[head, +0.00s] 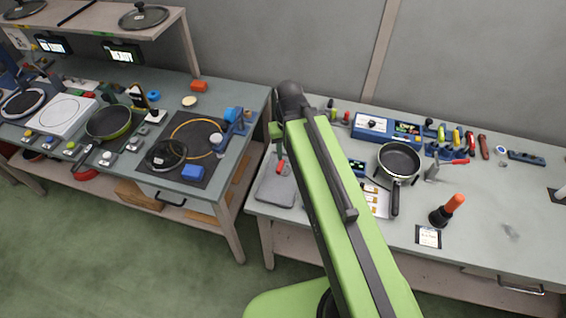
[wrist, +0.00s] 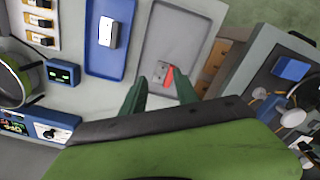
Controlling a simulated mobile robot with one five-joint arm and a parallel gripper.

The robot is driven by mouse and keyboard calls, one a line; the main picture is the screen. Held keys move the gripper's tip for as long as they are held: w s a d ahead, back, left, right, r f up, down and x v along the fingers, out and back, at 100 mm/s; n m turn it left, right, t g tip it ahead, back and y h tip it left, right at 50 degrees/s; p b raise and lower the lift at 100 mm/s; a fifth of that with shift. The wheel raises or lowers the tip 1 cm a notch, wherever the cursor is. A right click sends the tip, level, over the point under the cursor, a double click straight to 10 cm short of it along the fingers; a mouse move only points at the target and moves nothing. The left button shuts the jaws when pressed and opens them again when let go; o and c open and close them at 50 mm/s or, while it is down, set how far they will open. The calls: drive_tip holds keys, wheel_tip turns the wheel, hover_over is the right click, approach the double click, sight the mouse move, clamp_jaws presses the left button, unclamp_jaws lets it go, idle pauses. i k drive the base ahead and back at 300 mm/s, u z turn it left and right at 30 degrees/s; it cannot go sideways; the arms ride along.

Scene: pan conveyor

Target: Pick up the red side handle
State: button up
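A small red piece (wrist: 169,76), which looks like the red side handle, is at the grey tray (wrist: 178,30) in the wrist view, beside a small grey part with dark holes. In the head view the red piece (head: 280,167) shows at the back of the grey tray (head: 275,190), left of my arm. My gripper (wrist: 160,80) is open, its two green fingers apart, with the red piece appearing between and just beyond the tips. I cannot tell how high the fingers are above it. In the head view my arm hides most of the gripper.
A blue tray (wrist: 92,60) with a white part lies beside the grey tray.

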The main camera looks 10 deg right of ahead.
sight(285, 172)
drive_tip(key=k, duration=1.05)
drive_tip(key=u, duration=0.65)
drive_tip(key=i, duration=1.2)
drive_tip(key=u, duration=0.8)
